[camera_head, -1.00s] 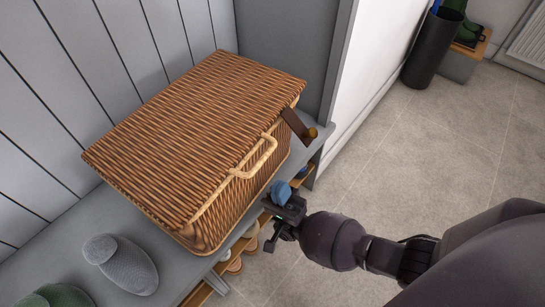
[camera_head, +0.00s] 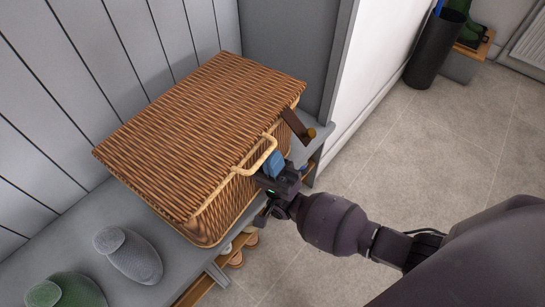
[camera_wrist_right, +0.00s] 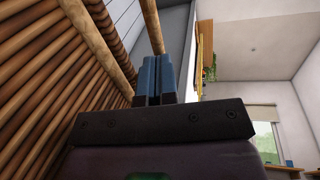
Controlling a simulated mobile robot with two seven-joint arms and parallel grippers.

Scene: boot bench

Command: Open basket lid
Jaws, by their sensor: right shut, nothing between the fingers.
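The wicker basket (camera_head: 190,140) stands on the grey bench with its lid (camera_head: 205,115) down. A pale handle (camera_head: 258,160) sticks out from its front, and a dark leather strap with a brass stud (camera_head: 298,127) hangs at its right end. My right gripper (camera_head: 274,163) is shut and empty, its blue fingertips right at the handle, close to the basket front. In the right wrist view the shut blue fingers (camera_wrist_right: 156,78) point up beside a wooden bar (camera_wrist_right: 153,25), with the wicker wall (camera_wrist_right: 50,90) to the left. I cannot tell whether they touch the handle. My left gripper is not in view.
Grey slippers (camera_head: 130,255) and green ones (camera_head: 65,291) lie on the bench (camera_head: 185,265) left of the basket. A grey panel and white wall edge stand close behind the right end. A dark bin (camera_head: 435,48) stands far off; the floor (camera_head: 430,150) between is clear.

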